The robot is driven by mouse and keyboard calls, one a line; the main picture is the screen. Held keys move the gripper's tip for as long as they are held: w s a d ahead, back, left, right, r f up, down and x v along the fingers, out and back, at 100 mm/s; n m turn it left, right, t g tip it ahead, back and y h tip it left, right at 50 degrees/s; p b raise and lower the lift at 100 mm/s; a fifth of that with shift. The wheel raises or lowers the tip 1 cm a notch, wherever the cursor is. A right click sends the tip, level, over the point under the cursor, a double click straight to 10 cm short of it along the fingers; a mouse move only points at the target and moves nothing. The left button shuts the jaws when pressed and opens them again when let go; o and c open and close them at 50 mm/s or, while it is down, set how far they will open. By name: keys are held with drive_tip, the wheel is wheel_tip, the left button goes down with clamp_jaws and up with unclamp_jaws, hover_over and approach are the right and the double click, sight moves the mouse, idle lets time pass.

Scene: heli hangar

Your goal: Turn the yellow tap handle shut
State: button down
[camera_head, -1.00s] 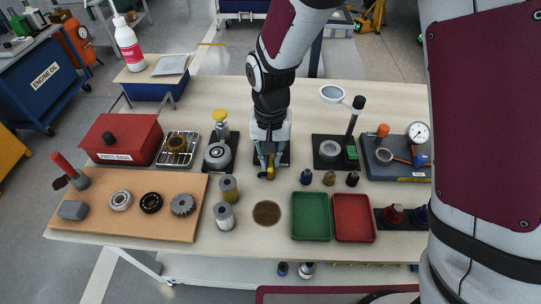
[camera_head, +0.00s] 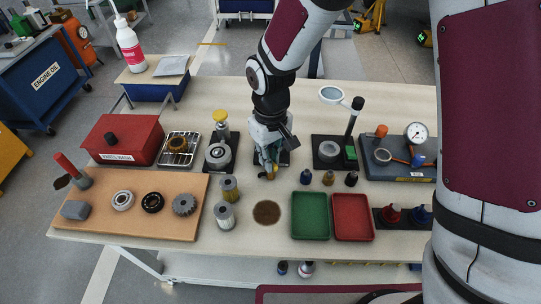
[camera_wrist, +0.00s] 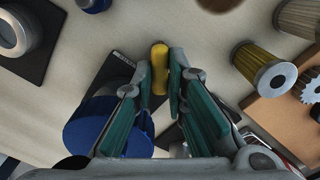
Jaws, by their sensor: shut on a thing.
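The yellow tap handle (camera_wrist: 159,68) shows in the wrist view between the tips of my gripper (camera_wrist: 161,85), whose fingers are shut on it. A blue round body (camera_wrist: 95,128) and a dark base plate (camera_wrist: 112,75) lie beside and below the fingers. In the head view my gripper (camera_head: 268,168) is low over the middle of the workbench, and a bit of yellow handle (camera_head: 272,172) shows at its tips. My gripper and wrist hide most of the tap there.
A knob-topped device (camera_head: 219,150) stands close left. A magnifier stand (camera_head: 328,152) is at right. Small bottles (camera_head: 329,178), a green tray (camera_head: 310,222) and a red tray (camera_head: 353,224) lie in front. Metal cylinders (camera_head: 225,215) stand front left. The bench behind is clear.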

drive_tip(key=n+p, duration=0.1)
drive_tip(key=n, duration=0.4)
drive_tip(key=shift+n, duration=0.3)
drive_tip(key=shift+n+p, duration=0.7)
drive_tip(key=shift+n, duration=1.6)
drive_tip(key=c, duration=1.6)
unclamp_jaws()
wheel_tip(320, 180, up, 12)
